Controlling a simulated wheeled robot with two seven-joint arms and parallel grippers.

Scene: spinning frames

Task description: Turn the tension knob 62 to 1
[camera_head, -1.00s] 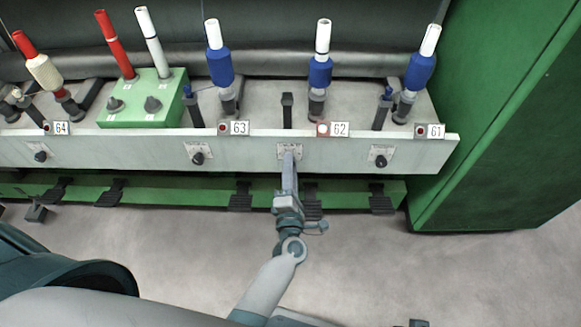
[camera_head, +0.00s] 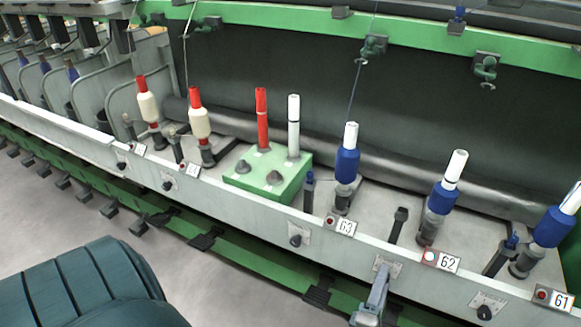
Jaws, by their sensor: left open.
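The number sign 62 (camera_head: 447,262) stands on the front rail at the lower right, beside a round red-and-white lamp (camera_head: 430,256). Below and left of it, the pale dial plate (camera_head: 388,264) of tension knob 62 shows on the rail face. My left gripper (camera_head: 379,280) is at this plate, its fingers pointing toward the rail. It covers the knob, so the knob's setting and any touch cannot be seen. The jaws are open; the gap between the fingers is too small to make out. My right gripper is out of view.
Similar black knobs sit on the rail under sign 63 (camera_head: 296,241) and sign 61 (camera_head: 484,312). Blue bobbins (camera_head: 441,198) and a green block (camera_head: 268,175) stand behind the rail. A green beam with black pedals (camera_head: 207,239) runs below it.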

